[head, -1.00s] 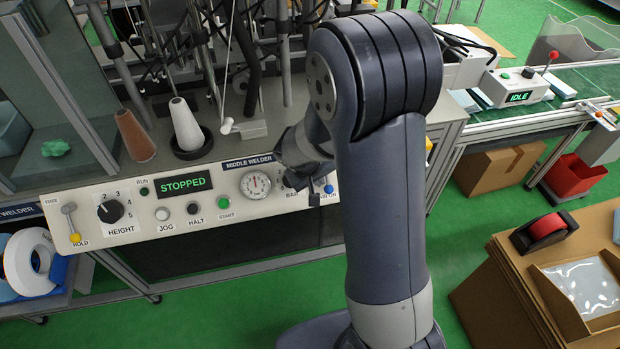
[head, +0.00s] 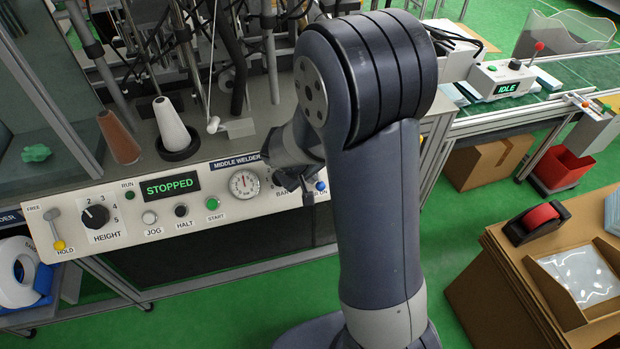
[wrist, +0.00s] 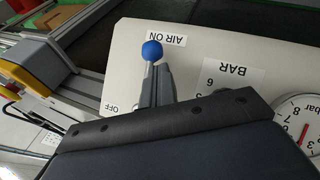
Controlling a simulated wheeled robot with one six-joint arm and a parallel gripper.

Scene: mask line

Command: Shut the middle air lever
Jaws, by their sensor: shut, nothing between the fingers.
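The middle air lever has a blue ball knob (head: 320,186) at the right end of the panel marked MIDDLE WELDER. In the head view my gripper (head: 304,186) is just left of the knob, partly hidden by my arm.
The white panel (head: 120,246) also carries a height dial (head: 95,217), several buttons, a STOPPED display (head: 170,186) and a pressure gauge (head: 244,183). A yellow-tipped lever (head: 59,243) is at its left end. Cones stand on the deck behind. Green floor lies in front.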

